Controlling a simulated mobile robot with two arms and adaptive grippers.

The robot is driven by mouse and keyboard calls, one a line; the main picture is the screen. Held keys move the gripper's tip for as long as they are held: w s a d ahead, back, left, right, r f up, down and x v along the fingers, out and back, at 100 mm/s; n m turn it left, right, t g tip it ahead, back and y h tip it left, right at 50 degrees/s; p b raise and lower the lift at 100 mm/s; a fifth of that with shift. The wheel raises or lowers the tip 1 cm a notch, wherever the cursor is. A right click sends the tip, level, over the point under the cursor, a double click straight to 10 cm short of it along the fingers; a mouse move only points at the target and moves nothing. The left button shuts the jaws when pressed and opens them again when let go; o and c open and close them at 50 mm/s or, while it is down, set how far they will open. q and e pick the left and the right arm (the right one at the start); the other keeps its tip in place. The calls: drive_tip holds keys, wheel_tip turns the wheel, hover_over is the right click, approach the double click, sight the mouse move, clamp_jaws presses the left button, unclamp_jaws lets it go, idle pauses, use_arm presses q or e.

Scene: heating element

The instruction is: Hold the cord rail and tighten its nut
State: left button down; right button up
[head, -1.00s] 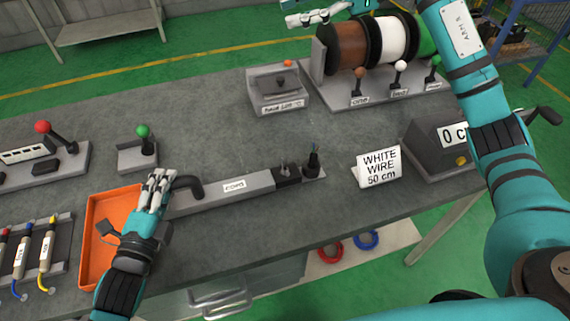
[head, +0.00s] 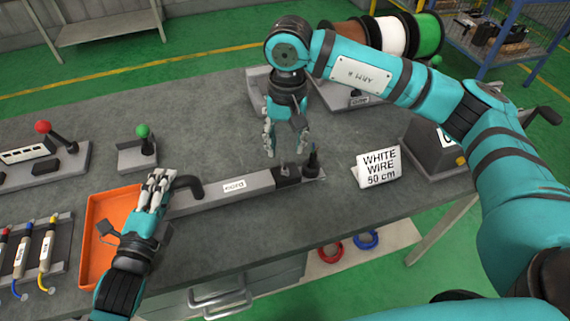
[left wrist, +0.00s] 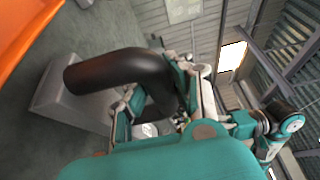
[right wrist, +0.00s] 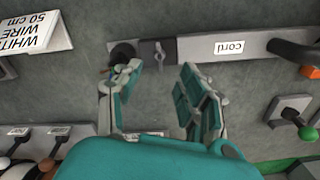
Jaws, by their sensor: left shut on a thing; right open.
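The cord rail (head: 215,196) is a grey bar labelled "CORD" on the table, with a bent black handle (head: 187,184) at its left end. My left gripper (head: 160,183) is shut on this handle, which looms large in the left wrist view (left wrist: 120,68). A small grey winged nut (right wrist: 160,53) stands on the dark block (head: 288,178) at the rail's right end. My right gripper (head: 286,148) is open, pointing down above that end. In the right wrist view its fingers (right wrist: 157,88) are spread and empty, with the nut seen beyond the gap between them.
A dark upright post (head: 313,163) stands close right of the nut. Further right is a "WHITE WIRE 50 cm" sign (head: 378,168). An orange tray (head: 96,245) lies by my left gripper. Wire spools (head: 390,36) stand behind my right arm.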

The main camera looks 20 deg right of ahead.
sight(285, 170)
wheel_tip(285, 170, down, 8)
drive_tip(key=shift+a+f, duration=0.1)
drive_tip(key=shift+c, duration=0.2)
clamp_jaws()
idle(0.3)
